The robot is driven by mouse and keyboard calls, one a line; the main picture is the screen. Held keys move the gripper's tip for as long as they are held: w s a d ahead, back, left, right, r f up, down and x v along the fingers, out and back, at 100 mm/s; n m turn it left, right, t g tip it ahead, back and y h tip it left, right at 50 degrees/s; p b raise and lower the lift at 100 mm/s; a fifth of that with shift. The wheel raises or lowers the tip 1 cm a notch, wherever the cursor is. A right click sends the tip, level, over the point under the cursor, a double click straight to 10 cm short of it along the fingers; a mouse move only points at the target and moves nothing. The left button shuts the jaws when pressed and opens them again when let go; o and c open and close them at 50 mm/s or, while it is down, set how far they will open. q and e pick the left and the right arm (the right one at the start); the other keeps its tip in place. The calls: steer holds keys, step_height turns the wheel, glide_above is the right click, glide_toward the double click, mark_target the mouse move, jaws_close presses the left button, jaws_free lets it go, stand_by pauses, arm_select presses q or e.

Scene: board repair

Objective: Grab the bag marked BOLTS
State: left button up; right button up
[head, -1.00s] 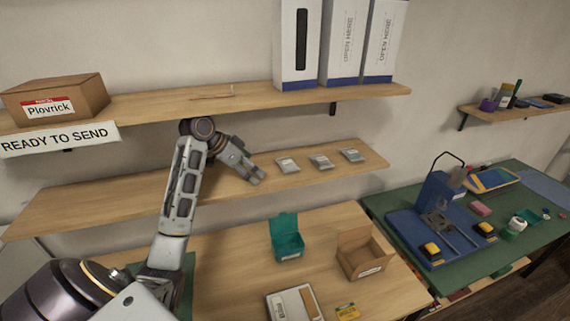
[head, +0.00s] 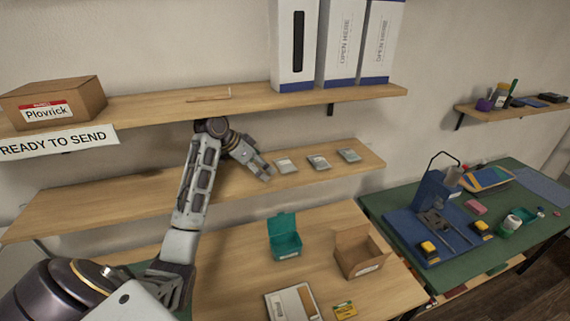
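Three small grey bags lie in a row on the lower shelf (head: 110,200): the left bag (head: 287,166), the middle bag (head: 319,163) and the right bag (head: 348,155). Their markings are too small to read, so I cannot tell which says BOLTS. My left gripper (head: 267,175) is just left of the left bag, low over the shelf and very close to it. I cannot tell whether its fingers are apart or touch the bag. My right gripper is not in view.
The upper shelf (head: 150,108) above my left arm holds a Plovrick box (head: 52,102) and tall white boxes (head: 342,45). Below, the wooden table (head: 225,255) holds a teal box (head: 285,238) and an open cardboard box (head: 358,252). A green workbench (head: 385,205) stands right.

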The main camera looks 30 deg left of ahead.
mark_target(285, 162)
arm_select(q)
steer(key=shift+w+d+p, duration=0.15)
steer(key=shift+w+d, duration=0.2)
steer(key=shift+w, duration=0.25)
steer(key=shift+w+d+p, duration=0.15)
steer(key=shift+w+d, duration=0.15)
steer(key=shift+w, duration=0.3)
steer(key=w+d, duration=0.1)
steer(key=w, duration=0.1)
steer(key=w+d+p, duration=0.1)
steer(key=w, duration=0.1)
steer(key=shift+w+d+r+p, duration=0.1)
steer(key=shift+d+p, duration=0.1)
steer(key=shift+p, duration=0.1)
steer(key=shift+w+d+f, duration=0.15)
steer(key=shift+w+f, duration=0.15)
steer(key=shift+f, duration=0.3)
steer(key=c, duration=1)
